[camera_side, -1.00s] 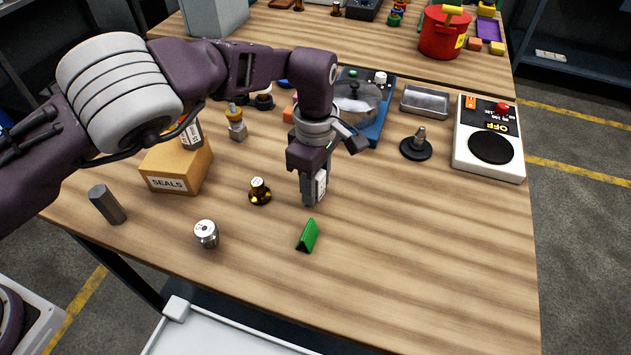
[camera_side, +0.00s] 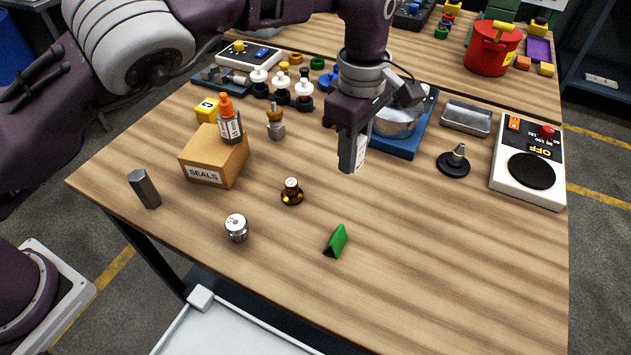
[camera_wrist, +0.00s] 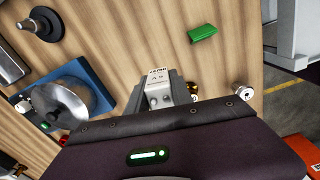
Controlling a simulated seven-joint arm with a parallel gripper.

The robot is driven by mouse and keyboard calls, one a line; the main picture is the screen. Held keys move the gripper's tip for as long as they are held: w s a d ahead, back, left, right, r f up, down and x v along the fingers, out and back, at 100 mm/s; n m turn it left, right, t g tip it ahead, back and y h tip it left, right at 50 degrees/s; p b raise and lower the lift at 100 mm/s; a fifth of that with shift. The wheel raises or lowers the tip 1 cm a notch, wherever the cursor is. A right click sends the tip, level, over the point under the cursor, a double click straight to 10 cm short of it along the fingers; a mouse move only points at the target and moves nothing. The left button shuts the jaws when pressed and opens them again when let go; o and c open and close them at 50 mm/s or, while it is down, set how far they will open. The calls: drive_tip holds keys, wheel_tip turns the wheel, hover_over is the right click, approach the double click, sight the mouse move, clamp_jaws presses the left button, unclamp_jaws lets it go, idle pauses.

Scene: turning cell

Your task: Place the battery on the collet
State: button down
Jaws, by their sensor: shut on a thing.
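The battery (camera_side: 360,155) is a small pale box with printed lettering, held upright in my gripper (camera_side: 352,165). In the wrist view the battery (camera_wrist: 157,76) shows two round studs on its near end, between the fingers (camera_wrist: 165,95). My gripper is shut on it, above the table and behind the green prism. A short silver cylinder (camera_side: 237,228) with a marked, pale top stands at the front left; it looks most like the collet, but I cannot be sure. It also shows in the wrist view (camera_wrist: 241,91).
A brass flanged piece (camera_side: 291,191) and a green prism (camera_side: 336,241) stand in front of my gripper. A SEALS box (camera_side: 215,160) bears a bottle. A blue-based pan device (camera_side: 402,130), cone on a disc (camera_side: 454,162) and white scale-like unit (camera_side: 530,160) lie right. The front right is clear.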

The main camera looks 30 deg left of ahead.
drive_tip(key=s+a+r+n, duration=0.2)
drive_tip(key=s+a+r, duration=0.35)
drive_tip(key=a, duration=0.25)
hover_over(236, 222)
wheel_tip(236, 222, down, 2)
wheel_tip(236, 222, down, 8)
drive_tip(key=shift+s+a+f, duration=0.1)
drive_tip(key=shift+f, duration=0.15)
drive_tip(key=c, duration=1.1)
unclamp_jaws()
drive_tip(key=shift+f, duration=0.15)
